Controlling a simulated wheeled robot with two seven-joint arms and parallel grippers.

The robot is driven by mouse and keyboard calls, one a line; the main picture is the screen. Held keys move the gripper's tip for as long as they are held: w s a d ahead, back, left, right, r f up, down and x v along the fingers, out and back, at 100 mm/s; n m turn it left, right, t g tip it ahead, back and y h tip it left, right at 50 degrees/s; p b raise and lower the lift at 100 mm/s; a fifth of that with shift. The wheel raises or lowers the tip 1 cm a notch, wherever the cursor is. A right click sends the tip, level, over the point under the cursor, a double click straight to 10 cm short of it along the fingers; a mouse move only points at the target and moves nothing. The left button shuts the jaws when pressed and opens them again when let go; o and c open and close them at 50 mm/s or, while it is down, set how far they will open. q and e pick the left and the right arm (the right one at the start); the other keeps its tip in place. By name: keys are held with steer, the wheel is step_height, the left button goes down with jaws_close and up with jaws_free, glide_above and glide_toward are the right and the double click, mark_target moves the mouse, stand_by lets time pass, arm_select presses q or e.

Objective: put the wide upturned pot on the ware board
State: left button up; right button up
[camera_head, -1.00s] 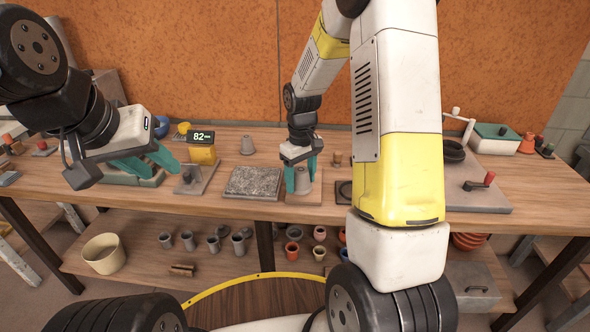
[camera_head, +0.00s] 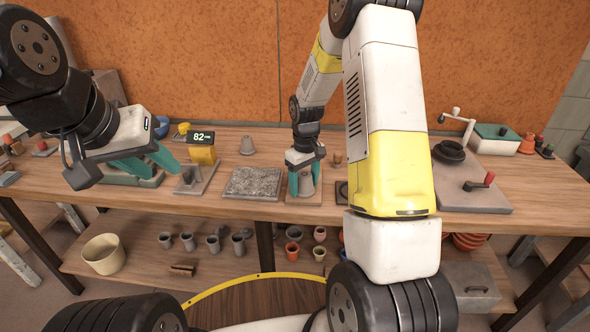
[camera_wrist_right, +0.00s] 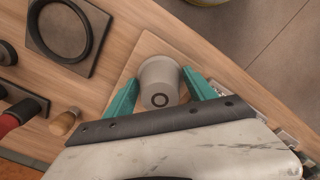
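The wide upturned pot (camera_wrist_right: 159,82) is grey, with a ring mark on its upward base. My right gripper (camera_head: 304,182) has one teal finger on each side of it and looks shut on it near its rim. The pot also shows between the fingers in the head view (camera_head: 306,184). It is upright, over the pale wooden ware board (camera_wrist_right: 147,45), which also shows on the bench (camera_head: 304,201). Whether it touches the board I cannot tell. My left gripper (camera_head: 150,168) is far to the left, above the bench, with teal fingers apart and nothing seen between them.
Another grey upturned pot (camera_head: 247,146) stands behind a speckled slab (camera_head: 253,184). A yellow scale reading 82 (camera_head: 203,154) is further left.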

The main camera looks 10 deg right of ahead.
mark_target(304, 174)
steer(key=shift+o, duration=1.3)
steer(key=shift+r, duration=0.1)
step_height(304, 174, up, 12)
steer(key=shift+f, duration=0.1)
steer(key=s+r+m+t+y, duration=0.1)
steer(key=s+r+m+t, duration=0.2)
steer(key=s+r, duration=0.95)
steer(key=s+a+r+m+t+y, duration=0.1)
steer(key=s+a+r+m+t, duration=0.1)
steer(key=s, duration=0.9)
steer(key=shift+s+r+t, duration=0.35)
steer(key=shift+s+t, duration=0.05)
steer(key=shift+t, duration=0.2)
